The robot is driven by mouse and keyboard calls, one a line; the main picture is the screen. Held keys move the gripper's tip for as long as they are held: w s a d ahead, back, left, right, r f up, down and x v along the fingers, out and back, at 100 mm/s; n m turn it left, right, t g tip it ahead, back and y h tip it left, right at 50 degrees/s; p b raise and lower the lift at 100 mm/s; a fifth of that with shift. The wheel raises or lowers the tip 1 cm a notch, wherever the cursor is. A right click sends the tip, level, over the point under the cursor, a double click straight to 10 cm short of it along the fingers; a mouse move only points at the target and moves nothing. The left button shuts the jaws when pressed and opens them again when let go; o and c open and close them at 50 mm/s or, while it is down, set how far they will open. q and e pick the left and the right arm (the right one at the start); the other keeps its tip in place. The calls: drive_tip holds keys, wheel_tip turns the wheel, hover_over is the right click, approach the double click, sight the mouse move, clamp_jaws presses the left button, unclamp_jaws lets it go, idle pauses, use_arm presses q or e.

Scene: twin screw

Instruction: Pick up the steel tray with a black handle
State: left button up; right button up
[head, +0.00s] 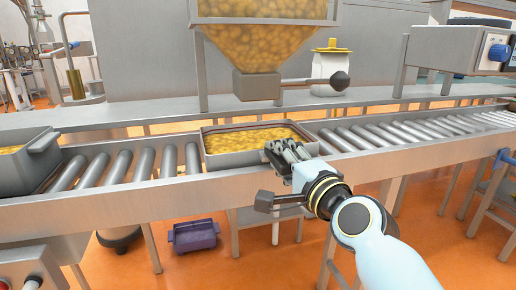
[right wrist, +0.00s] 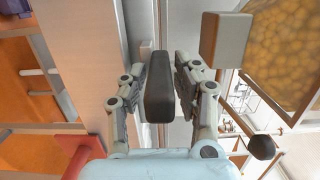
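The steel tray (head: 203,150), filled with yellow pieces, sits on the roller conveyor below the hopper. My right gripper (head: 284,151) is at the tray's right end and covers that part in the head view. In the right wrist view a black handle (right wrist: 159,85) stands between the two fingers of my right gripper (right wrist: 160,80). The fingers are spread, one on each side of it, with narrow gaps; firm contact does not show. My left gripper is not in view.
Another steel tray (head: 20,172) with yellow content stands at the left end of the conveyor (head: 145,165). The hopper (head: 265,45) hangs low above the middle. Rollers to the right (head: 390,131) are clear. A purple bin (head: 194,236) lies on the orange floor.

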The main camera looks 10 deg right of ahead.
clamp_jaws()
drive_tip(key=shift+r, duration=0.15)
